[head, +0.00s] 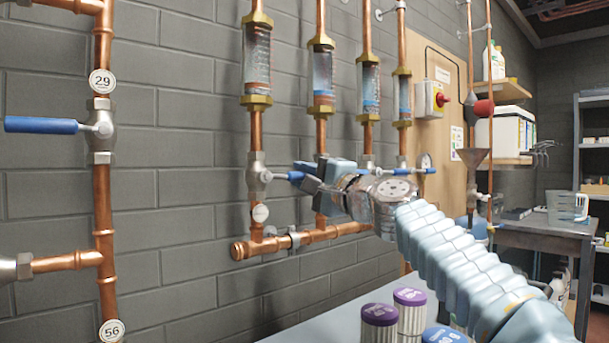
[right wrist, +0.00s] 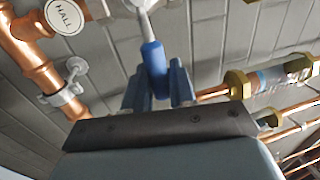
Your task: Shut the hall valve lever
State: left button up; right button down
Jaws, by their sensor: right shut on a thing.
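The hall valve (head: 257,176) sits on the leftmost copper pipe of the group on the grey brick wall. Its lever (head: 281,176) has a blue handle and points right, roughly crosswise to the upright pipe. My right gripper (head: 306,177) reaches it from the right and is shut on the handle. In the right wrist view the blue handle (right wrist: 153,58) lies between the two fingers of the gripper (right wrist: 157,82). The round tag reading HALL (right wrist: 65,15) shows at the top left there. My left gripper is in neither view.
Another blue-handled valve (head: 100,129) is on the pipe at the left, with tag 29 above. Several gauge-tube pipes, one with a blue lever (head: 421,171), stand behind my right gripper. Purple-capped containers (head: 380,322) stand on the bench below.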

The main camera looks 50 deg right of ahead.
jog(key=shift+f, duration=0.2)
jog(key=c, duration=1.1)
grip_release()
jog(key=shift+s, duration=0.1)
jog(key=b+v, duration=0.1)
jog(key=v, duration=1.2)
jog(key=shift+s+f+b, duration=0.1)
jog(key=shift+s+b, duration=0.2)
jog(key=shift+b, duration=0.1)
